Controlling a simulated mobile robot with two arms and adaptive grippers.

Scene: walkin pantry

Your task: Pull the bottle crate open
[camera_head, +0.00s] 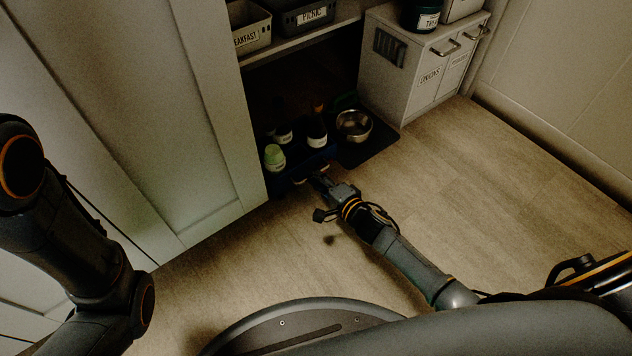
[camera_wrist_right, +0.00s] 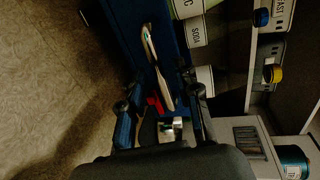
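The dark blue bottle crate (camera_head: 284,184) stands on the floor under the shelf, with several bottles in it. Its blue front (camera_wrist_right: 124,25) fills the upper middle of the right wrist view. A metal bar handle (camera_wrist_right: 153,58) is mounted on that front. My right gripper (camera_head: 318,180) is at the crate's front, low over the floor. In the right wrist view its fingers (camera_wrist_right: 160,100) are apart, with the handle's near end between them. I cannot tell whether they touch it. My left arm shows at the left, but its gripper is out of view.
A metal bowl (camera_head: 354,124) sits on a dark mat (camera_head: 378,146) right of the crate. A white cabinet (camera_head: 392,86) stands beyond. A white door panel (camera_head: 165,120) is close on the left. The shelf above holds labelled bins (camera_head: 250,38). The wooden floor in front is clear.

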